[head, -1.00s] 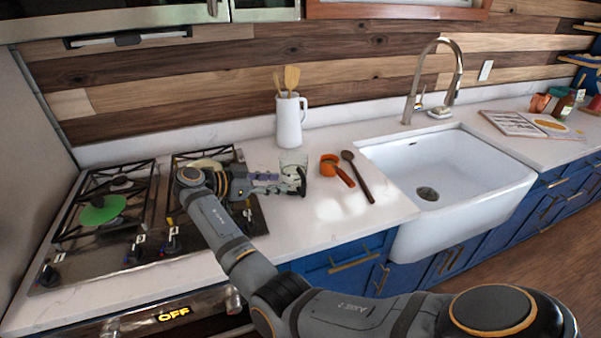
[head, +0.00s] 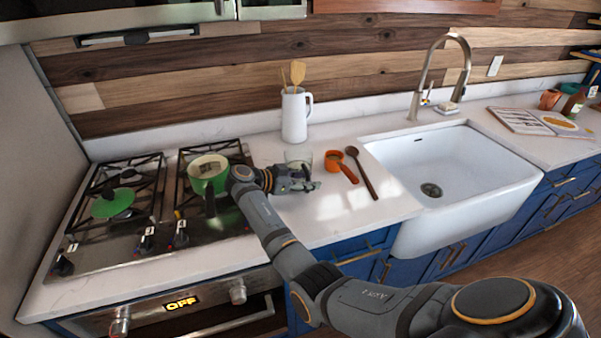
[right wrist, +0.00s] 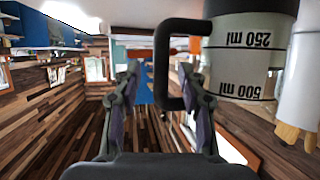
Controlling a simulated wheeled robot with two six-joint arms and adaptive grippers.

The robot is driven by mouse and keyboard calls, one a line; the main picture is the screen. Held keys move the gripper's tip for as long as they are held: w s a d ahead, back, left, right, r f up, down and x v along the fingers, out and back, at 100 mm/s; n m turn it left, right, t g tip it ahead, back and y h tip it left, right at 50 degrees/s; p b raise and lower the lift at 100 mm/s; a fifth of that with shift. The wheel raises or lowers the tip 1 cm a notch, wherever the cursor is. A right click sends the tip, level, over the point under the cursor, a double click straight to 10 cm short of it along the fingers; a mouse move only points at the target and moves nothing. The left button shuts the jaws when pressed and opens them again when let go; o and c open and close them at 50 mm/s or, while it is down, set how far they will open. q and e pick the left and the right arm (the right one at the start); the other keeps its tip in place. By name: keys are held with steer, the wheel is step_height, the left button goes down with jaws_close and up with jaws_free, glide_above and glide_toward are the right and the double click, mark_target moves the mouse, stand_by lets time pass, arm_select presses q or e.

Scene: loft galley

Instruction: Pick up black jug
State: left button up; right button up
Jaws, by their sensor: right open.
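The jug (right wrist: 240,60) is close by in the right wrist view, upside down in the picture. It has a black handle, a black end and a clear-grey body with 250 ml and 500 ml marks. In the head view its clear upper part (head: 298,156) shows behind my right gripper (head: 312,184), which hides the rest. My right gripper is open in the right wrist view (right wrist: 160,78). The black handle (right wrist: 162,65) appears between its two fingers, with the right finger near the handle's opening. I cannot tell whether they touch. My left gripper is not in view.
A white pitcher (head: 294,118) with wooden utensils stands behind the jug. An orange measuring cup (head: 333,160) and a dark spoon (head: 361,175) lie to the right, before the sink (head: 450,205). A green pot (head: 207,175) is on the stove, left of my gripper.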

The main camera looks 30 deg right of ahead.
steer(key=shift+d+f, duration=0.15)
steer(key=shift+d, duration=0.1)
steer(key=shift+a, duration=0.2)
steer(key=c, duration=0.3)
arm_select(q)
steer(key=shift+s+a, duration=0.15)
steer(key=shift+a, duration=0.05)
arm_select(e)
steer(key=shift+d, duration=0.1)
jaws_close()
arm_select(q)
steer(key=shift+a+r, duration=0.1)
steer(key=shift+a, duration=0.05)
arm_select(e)
steer(key=shift+w+d+r, duration=0.1)
steer(key=shift+d+r, duration=0.05)
steer(key=shift+r, duration=0.1)
